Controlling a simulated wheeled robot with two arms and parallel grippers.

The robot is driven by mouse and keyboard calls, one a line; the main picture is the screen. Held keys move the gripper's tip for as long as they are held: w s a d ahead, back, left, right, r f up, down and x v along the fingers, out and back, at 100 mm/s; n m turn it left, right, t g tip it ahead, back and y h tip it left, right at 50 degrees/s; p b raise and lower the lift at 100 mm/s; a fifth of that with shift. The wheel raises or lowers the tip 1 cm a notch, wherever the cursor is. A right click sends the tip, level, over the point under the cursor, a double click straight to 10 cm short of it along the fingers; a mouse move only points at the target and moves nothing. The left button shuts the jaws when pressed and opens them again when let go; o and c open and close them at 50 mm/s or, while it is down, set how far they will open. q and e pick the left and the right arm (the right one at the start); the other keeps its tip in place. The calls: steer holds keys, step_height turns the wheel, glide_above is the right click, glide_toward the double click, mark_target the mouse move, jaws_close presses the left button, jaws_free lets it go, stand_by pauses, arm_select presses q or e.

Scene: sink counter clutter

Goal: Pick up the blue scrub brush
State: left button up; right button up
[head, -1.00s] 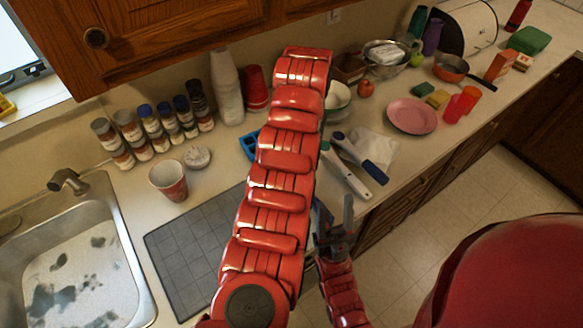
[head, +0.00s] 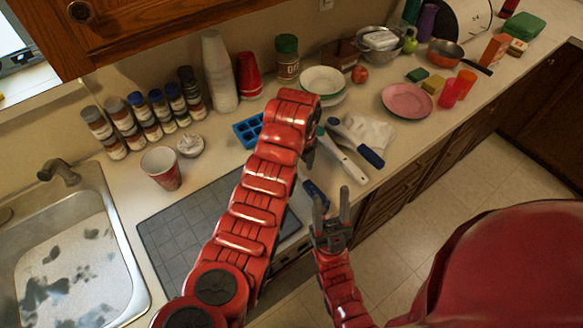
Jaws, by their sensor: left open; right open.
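Two long-handled utensils lie side by side on the counter right of my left arm. One has a white body with a dark blue end (head: 368,153); the other is white with a green end (head: 345,161). Another blue item (head: 316,193) shows partly at the counter's front edge, between my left forearm and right gripper; I cannot tell which of these is the scrub brush. My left gripper (head: 309,152) points down just left of the utensils, mostly hidden by its arm, open. My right gripper (head: 331,203) is open and empty, fingers up, by the counter's front edge.
A dark drying mat (head: 188,228) lies partly under my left arm. A blue ice tray (head: 247,130), white bowl (head: 322,80) and cloth (head: 372,131) are close by. A paper cup (head: 161,168) and the sink (head: 131,265) are left; a pink plate (head: 407,101) is right.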

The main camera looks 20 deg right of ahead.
arm_select(q)
steer(key=shift+f+p, duration=0.5)
steer(key=shift+f, duration=0.95)
steer(key=shift+c, duration=0.3)
jaws_close()
